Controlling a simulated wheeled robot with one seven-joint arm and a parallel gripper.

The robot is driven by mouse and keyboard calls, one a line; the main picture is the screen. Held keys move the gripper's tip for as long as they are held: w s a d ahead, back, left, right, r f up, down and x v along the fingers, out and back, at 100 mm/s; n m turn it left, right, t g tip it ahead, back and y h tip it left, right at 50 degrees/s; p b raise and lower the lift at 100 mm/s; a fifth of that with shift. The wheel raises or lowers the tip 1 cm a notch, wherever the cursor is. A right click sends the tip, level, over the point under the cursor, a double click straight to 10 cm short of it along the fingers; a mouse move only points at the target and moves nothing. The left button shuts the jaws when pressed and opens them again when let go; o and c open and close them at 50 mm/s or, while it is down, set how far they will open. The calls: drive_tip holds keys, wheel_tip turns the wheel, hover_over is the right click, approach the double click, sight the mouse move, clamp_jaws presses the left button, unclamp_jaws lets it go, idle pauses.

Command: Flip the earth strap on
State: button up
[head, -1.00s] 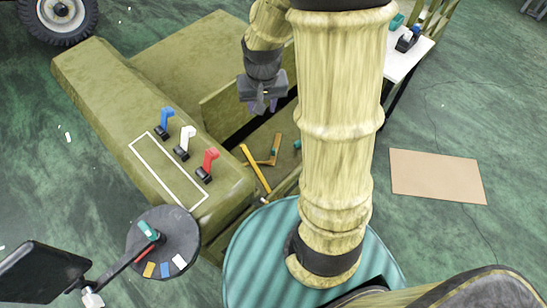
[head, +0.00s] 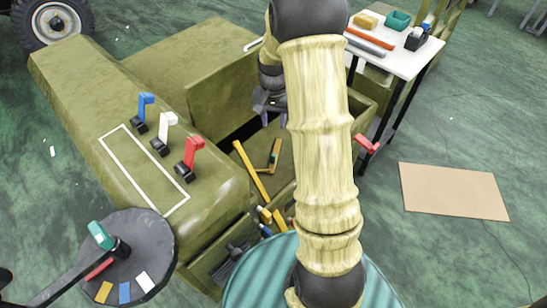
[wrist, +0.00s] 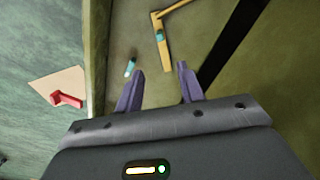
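No part in view is labelled as the earth strap, so I cannot tell which it is. A blue lever (head: 145,105), a white lever (head: 166,130) and a red lever (head: 191,155) stand upright in black bases on the green chassis hood. Another red handle (head: 366,143) sticks out from the chassis's right side; a red handle also shows at the left of the wrist view (wrist: 68,99). My gripper (head: 269,104) hangs over the open chassis bay, partly hidden by my arm. In the wrist view its purple fingers (wrist: 159,84) are apart with nothing between them.
In the bay lie a yellow bar (head: 252,170) and an angled yellow piece with a teal part (head: 274,155). A round dark disc (head: 125,262) with coloured blocks stands front left. A white table (head: 405,62) with small items is at the back right. A cardboard sheet (head: 453,191) lies on the floor.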

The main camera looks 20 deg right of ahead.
sight(273, 154)
drive_tip(key=shift+f, duration=0.1)
wheel_tip(273, 154, down, 17)
drive_tip(key=b, duration=0.5)
drive_tip(key=shift+f, duration=0.1)
drive_tip(key=shift+c, duration=0.5)
clamp_jaws()
